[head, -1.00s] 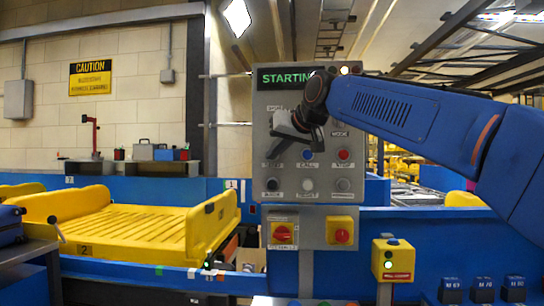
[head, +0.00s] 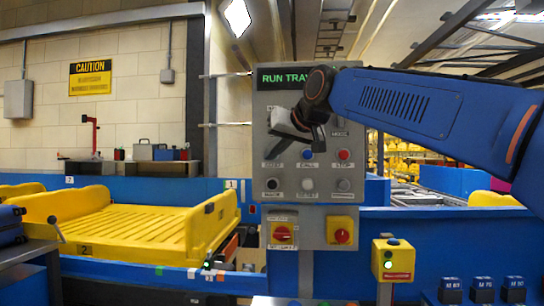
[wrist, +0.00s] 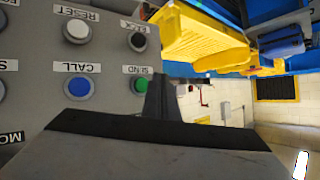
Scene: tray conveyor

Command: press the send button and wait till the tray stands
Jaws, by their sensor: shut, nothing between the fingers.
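My gripper (head: 283,134) is shut and empty in front of the grey control panel (head: 352,210). It hides the send button in the head view. In the wrist view the green send button (wrist: 141,84) shows close beside the finger tip of my gripper (wrist: 158,84); I cannot tell whether they touch. The panel's screen (head: 284,77) reads "RUN TRAY", its end covered by my arm. The yellow tray (head: 140,228), marked 2, stands at the left on the blue conveyor; it also shows in the wrist view (wrist: 205,42).
A blue call button (head: 307,153) and red stop button (head: 344,154) sit close by on the panel. A yellow post box (head: 393,260) stands at the right. A dark blue case (head: 10,224) lies at the far left.

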